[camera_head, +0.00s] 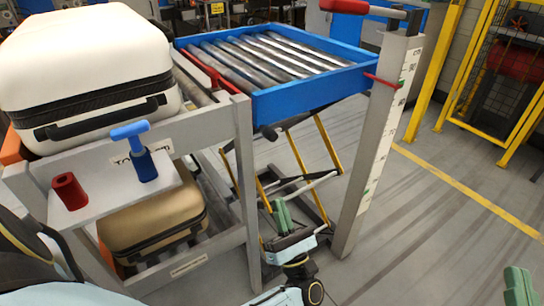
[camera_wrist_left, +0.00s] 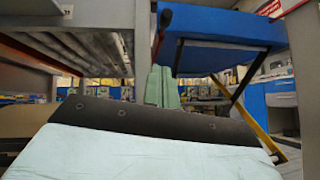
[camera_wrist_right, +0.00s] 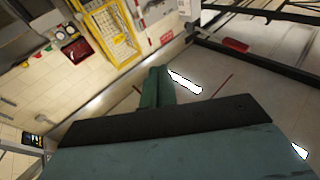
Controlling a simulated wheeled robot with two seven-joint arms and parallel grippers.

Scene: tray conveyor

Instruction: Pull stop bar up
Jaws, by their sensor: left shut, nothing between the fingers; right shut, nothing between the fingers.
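A red bar (camera_head: 206,70) lies across the near left end of the blue-framed roller table (camera_head: 310,88), by the gap to the grey rack; it looks like the stop bar. Its far end is partly hidden by the suitcase. My left gripper (camera_head: 283,215) is shut and empty, low in front of the roller table, between the rack and the grey post. Its green fingers also show in the left wrist view (camera_wrist_left: 161,85), below the blue table. My right gripper (camera_head: 518,285) is shut and empty at the lower right, apart from everything; it also shows in the right wrist view (camera_wrist_right: 156,85).
A grey post (camera_head: 375,140) carries a red-handled lever (camera_head: 345,7). Floor at right is free.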

